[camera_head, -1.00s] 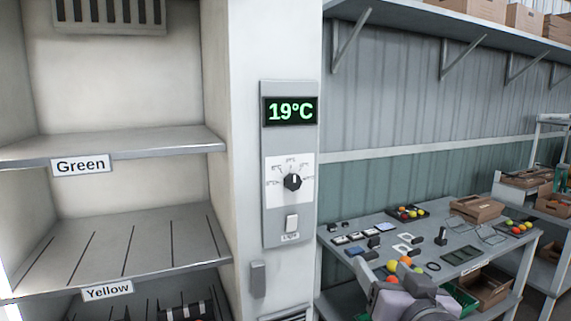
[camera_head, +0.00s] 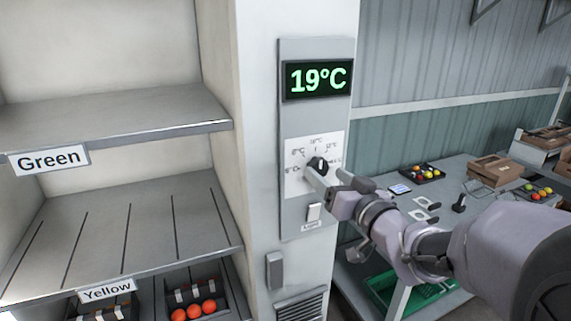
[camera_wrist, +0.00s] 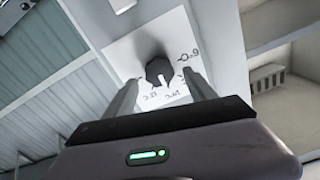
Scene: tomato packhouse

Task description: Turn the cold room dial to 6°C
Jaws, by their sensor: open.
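The cold room dial is a black knob (camera_head: 317,164) on a white scale plate (camera_head: 299,152) with temperature marks around it. The display (camera_head: 318,78) above it reads 19°C in green. My gripper (camera_head: 334,179) is in front of the dial, its fingers pointing at the panel and partly covering the knob and the plate's lower right. In the wrist view the knob (camera_wrist: 159,71) lies just beyond and between the tips of my open fingers (camera_wrist: 162,92). I cannot tell whether either finger touches it. The knob's exact pointer direction is hard to read.
A white switch (camera_head: 313,212) sits on the panel just below the dial. Shelves labelled Green (camera_head: 48,159) and Yellow (camera_head: 107,290) stand left, with red tomatoes (camera_head: 194,310) on the lower one. A grey workbench (camera_head: 455,172) with trays and small items is at the right.

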